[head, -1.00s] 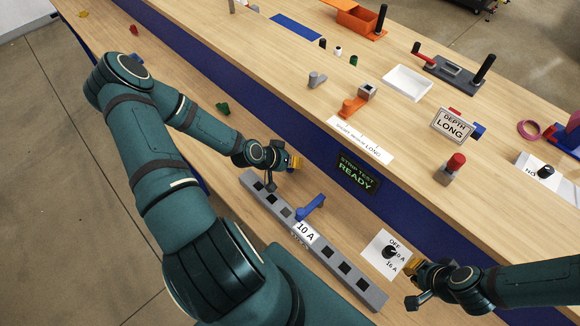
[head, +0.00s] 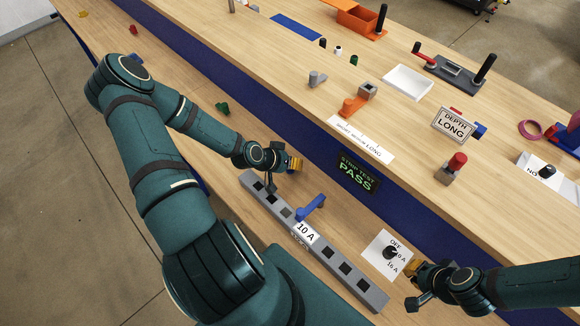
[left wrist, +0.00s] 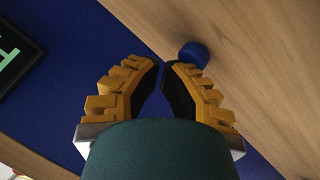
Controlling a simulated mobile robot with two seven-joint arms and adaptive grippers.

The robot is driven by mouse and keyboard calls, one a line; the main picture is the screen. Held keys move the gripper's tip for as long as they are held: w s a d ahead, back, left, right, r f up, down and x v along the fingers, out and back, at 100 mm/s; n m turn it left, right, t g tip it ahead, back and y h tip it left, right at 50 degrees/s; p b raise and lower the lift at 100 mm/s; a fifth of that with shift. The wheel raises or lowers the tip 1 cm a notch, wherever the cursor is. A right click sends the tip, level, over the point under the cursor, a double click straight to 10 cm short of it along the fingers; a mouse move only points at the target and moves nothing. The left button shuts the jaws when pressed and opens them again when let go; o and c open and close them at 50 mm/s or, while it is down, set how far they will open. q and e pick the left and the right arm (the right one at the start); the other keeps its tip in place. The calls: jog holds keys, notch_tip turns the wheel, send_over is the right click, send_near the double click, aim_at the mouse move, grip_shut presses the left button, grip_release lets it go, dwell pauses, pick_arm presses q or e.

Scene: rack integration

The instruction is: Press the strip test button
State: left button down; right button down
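The strip test display (head: 357,174) on the blue riser reads "STRIP TEST PASS" in green. Its edge also shows in the left wrist view (left wrist: 15,55). A round blue knob-like piece (left wrist: 195,53), perhaps the test button, sits just beyond my fingertips in the left wrist view; contact cannot be told. My left gripper (head: 296,163) is by the blue riser, left of the display, its fingertips nearly together with nothing between them. The grey power strip (head: 335,262) has a "10 A" label and a blue lever (head: 311,207). My right gripper (head: 412,275) is beside the dial card; its opening is unclear.
The dial card (head: 377,262) with a black knob (head: 391,252) lies right of the strip. A white label (head: 361,139) lies on the upper shelf above the display. A grey block with a red cap (head: 455,165) and a white tray (head: 408,82) stand there too.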

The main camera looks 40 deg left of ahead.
pick_arm(q)
jog(key=shift+r, duration=0.4)
pick_arm(e)
jog(key=shift+r, duration=0.3)
